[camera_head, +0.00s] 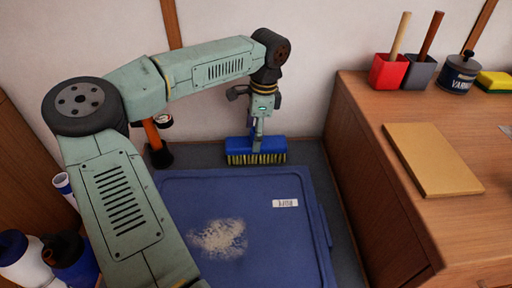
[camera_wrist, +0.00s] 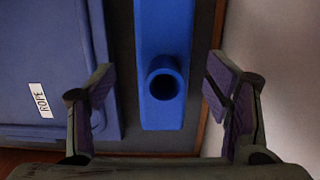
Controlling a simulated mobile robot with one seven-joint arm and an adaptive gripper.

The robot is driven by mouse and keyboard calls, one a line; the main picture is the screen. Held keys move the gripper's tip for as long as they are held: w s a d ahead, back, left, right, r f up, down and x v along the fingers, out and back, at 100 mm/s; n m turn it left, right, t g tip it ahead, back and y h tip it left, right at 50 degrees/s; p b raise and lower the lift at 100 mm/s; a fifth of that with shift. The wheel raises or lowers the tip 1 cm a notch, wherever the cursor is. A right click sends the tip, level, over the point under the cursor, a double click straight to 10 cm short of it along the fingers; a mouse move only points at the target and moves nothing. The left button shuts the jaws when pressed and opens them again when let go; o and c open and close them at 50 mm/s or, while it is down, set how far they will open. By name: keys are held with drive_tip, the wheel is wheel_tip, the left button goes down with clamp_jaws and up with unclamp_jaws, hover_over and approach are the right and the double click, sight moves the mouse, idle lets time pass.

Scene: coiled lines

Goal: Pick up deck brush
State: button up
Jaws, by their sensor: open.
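The deck brush (camera_head: 270,146) has a blue block with pale yellow bristles pointing down. In the head view it is on the dark surface behind the blue lid, near the wall. In the wrist view its blue block (camera_wrist: 150,28) runs lengthwise, with a round open socket facing the camera. My gripper (camera_wrist: 160,92) is open, with one finger on each side of the brush and gaps to both. In the head view my gripper (camera_head: 257,141) points down at the middle of the block and hides part of it.
A blue lid (camera_head: 180,192) labelled ROPE lies in front of the brush. A wooden cabinet (camera_head: 375,190) on the right carries red and grey holders, a varnish can (camera_head: 458,74) and a flat board (camera_head: 432,160). Bottles (camera_head: 22,258) stand at lower left. The wall is close behind.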

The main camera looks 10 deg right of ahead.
drive_tip(key=f, duration=0.4)
drive_tip(key=shift+w+a+f+p, duration=0.1)
drive_tip(key=shift+w+f+p, duration=0.1)
drive_tip(key=shift+p, duration=0.1)
drive_tip(key=shift+r, duration=0.1)
drive_tip(key=shift+c, duration=0.2)
drive_tip(key=c, duration=1.4)
wheel_tip(320, 180, up, 10)
drive_tip(key=shift+r+b, duration=0.1)
drive_tip(key=shift+b, duration=0.4)
